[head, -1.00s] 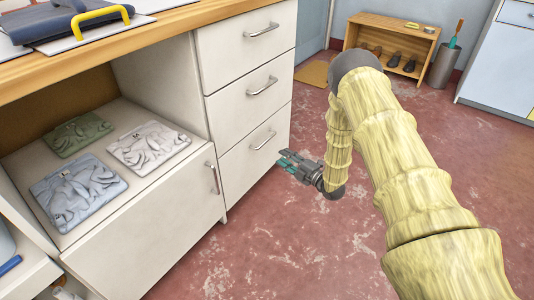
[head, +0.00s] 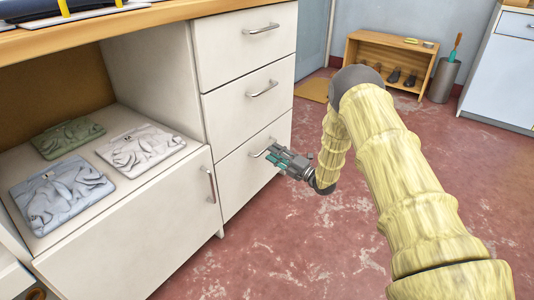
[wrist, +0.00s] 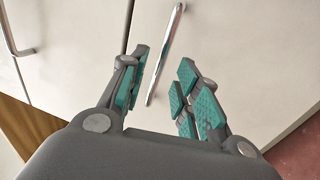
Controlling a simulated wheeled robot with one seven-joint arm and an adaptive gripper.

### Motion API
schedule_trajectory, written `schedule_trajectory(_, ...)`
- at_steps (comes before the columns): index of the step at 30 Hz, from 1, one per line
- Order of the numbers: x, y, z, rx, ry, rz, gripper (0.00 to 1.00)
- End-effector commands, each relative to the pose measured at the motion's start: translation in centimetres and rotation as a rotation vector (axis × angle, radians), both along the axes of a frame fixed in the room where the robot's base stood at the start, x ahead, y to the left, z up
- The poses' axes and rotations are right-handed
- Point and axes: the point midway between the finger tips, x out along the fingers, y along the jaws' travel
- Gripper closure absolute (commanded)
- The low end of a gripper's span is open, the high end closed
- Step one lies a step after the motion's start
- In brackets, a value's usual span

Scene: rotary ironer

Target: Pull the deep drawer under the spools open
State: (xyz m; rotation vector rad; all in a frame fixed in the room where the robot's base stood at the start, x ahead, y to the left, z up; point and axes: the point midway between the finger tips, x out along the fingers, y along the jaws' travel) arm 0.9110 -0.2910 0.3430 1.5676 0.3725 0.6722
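A white cabinet has three stacked drawers. The bottom drawer (head: 240,178) is shut, with a metal bar handle (head: 262,147) near its top. No spools are in view. My gripper (head: 270,158) is just in front of the bottom drawer, at its handle. In the wrist view the fingers (wrist: 165,90) are open, with teal pads. The bar handle (wrist: 166,52) of the drawer shows between and beyond the fingertips. I cannot tell whether the pads touch it.
The middle drawer (head: 235,108) and top drawer (head: 225,48) above are shut. An open shelf with folded cloths (head: 140,148) and a panel with a handle (head: 211,185) are to the left. The red floor (head: 290,250) in front is clear. A wooden shoe rack (head: 400,45) stands at the back.

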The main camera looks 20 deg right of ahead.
Motion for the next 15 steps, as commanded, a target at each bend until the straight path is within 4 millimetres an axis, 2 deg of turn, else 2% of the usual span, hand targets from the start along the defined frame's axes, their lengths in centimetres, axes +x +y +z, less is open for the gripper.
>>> schedule_trajectory(6,2.2,1.7,0.3,0.000,-0.001,-0.001,0.68)
schedule_trajectory(15,3.3,2.5,0.8,0.000,0.000,-0.002,0.68)
